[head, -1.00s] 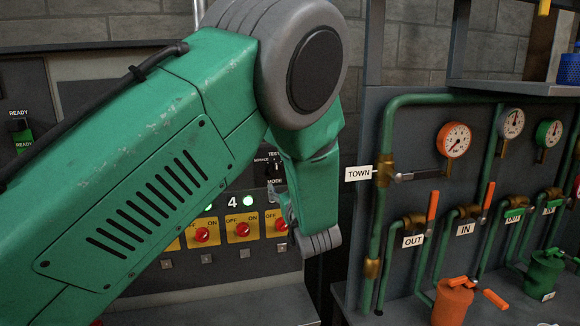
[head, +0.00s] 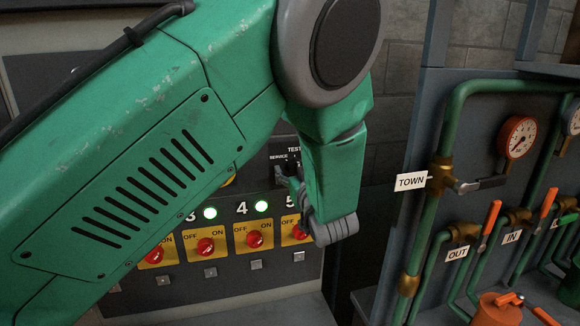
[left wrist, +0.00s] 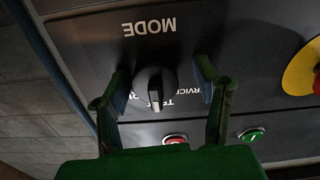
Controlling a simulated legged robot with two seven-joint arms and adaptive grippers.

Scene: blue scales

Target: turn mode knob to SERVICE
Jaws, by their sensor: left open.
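The black mode knob (left wrist: 155,88) shows on the dark panel in the left wrist view, below an upside-down MODE label. Its white mark points toward the TEST label, and the SERVICE label (left wrist: 180,90) is to the right of that, partly hidden. My left gripper (left wrist: 163,92) is open, with one finger on each side of the knob and gaps showing between fingers and knob. In the head view the knob (head: 291,166) is small and dark, below the TEST and SERVICE labels. My left gripper (head: 289,183) there partly covers the knob area. My right gripper is not in view.
Red switches on yellow plates (head: 254,239) sit below the knob, under green lights. The wrist view shows a red button (left wrist: 175,139), a green button (left wrist: 252,134) and a yellow-rimmed red button (left wrist: 304,72). Pipes with a TOWN label (head: 411,181) stand to the right.

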